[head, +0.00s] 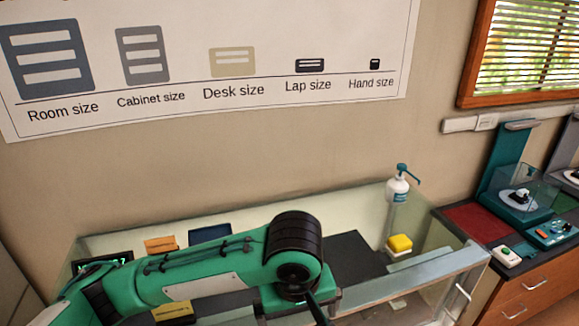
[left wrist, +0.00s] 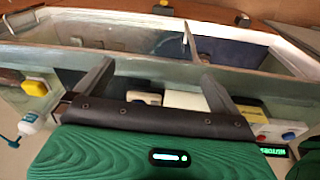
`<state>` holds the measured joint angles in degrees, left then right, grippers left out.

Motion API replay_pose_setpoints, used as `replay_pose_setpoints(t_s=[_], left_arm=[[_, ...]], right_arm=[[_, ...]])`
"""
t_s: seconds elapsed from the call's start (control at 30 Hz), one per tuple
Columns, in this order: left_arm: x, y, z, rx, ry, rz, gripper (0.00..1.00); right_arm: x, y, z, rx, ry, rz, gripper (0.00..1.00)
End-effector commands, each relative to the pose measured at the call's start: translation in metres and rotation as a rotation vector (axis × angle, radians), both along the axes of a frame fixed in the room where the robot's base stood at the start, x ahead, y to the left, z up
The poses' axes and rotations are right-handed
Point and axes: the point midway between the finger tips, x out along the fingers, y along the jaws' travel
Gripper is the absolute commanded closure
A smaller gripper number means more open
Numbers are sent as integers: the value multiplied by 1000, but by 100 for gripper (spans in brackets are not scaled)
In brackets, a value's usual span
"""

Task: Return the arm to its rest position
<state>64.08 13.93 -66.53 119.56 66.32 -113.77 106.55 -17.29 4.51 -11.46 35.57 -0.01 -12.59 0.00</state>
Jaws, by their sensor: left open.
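My left arm (head: 210,268), green with a black joint, comes in from the left in the head view and reaches over the glass-walled case (head: 130,225). Its hand is at the bottom of that view, mostly cut off or hidden behind the arm. In the left wrist view my left gripper (left wrist: 157,82) is open, its two grey fingers spread apart with nothing held between them. The case's glass wall (left wrist: 150,62) lies beyond the fingers. My right gripper is in neither view.
A pump bottle (head: 397,188) and a yellow block (head: 399,243) are at the case's right end. An orange card (head: 160,244) and a digital display (head: 103,262) are at its left. A wooden cabinet (head: 535,295) with devices on top stands to the right.

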Motion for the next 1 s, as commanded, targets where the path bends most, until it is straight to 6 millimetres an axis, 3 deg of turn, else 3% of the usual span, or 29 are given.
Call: replay_pose_setpoints(t_s=[0.2,0.57,0.77,1.0], left_arm=[[-8,-9,-12,-85,12,-78,0],[-21,-19,-44,-315,-25,-236,0],[-23,-8,-66,-410,-93,-281,0],[-28,24,-101,-437,-190,-289,0]], right_arm=[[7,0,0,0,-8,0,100],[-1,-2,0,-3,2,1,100],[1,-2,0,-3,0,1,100],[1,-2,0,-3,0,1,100]])
